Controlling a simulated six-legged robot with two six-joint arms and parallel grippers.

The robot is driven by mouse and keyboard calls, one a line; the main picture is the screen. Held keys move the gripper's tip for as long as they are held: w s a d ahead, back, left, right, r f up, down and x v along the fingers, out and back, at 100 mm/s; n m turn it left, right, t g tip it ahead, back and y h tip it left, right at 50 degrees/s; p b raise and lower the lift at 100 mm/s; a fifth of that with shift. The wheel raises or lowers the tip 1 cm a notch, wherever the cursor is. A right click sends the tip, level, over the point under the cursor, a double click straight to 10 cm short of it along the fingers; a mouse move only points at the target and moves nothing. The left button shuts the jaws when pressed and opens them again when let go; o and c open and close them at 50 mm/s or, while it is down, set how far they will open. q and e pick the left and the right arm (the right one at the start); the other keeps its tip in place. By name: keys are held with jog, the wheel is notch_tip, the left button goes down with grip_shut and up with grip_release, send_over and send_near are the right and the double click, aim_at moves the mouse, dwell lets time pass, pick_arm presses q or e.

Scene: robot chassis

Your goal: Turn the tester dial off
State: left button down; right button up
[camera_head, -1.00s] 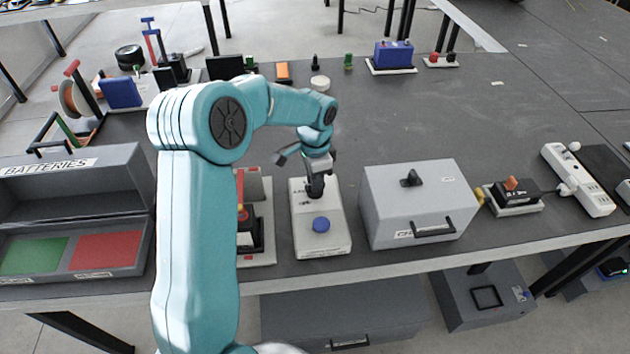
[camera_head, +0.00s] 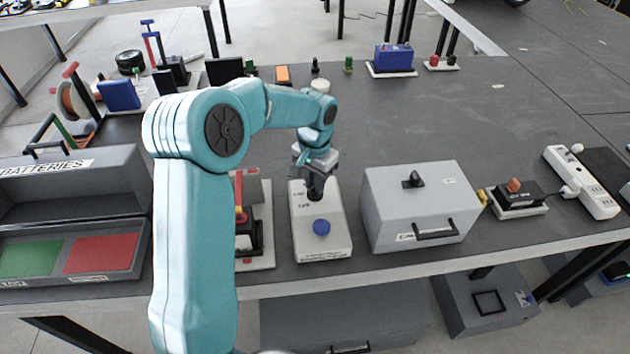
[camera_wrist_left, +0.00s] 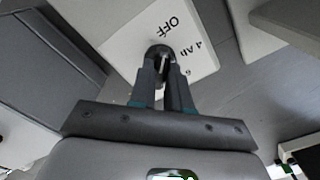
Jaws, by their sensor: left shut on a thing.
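A black dial (camera_wrist_left: 158,52) stands on this face. My left gripper (camera_head: 316,190) points down over the far part of the tester. In the left wrist view my left gripper (camera_wrist_left: 163,75) is shut on the dial, with one finger on each side. The fingers hide much of the dial, so its exact setting is unclear. My right gripper is not in view.
A grey case (camera_head: 420,205) with a black handle stands right of the tester. A red and black switch device (camera_head: 250,235) stands close on the left. A batteries box (camera_head: 70,220) is at far left. The table behind the tester is mostly clear.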

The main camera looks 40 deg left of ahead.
pick_arm(q)
jog(key=shift+f, duration=0.1)
dwell(0.3)
jog(key=c, duration=1.1)
grip_release()
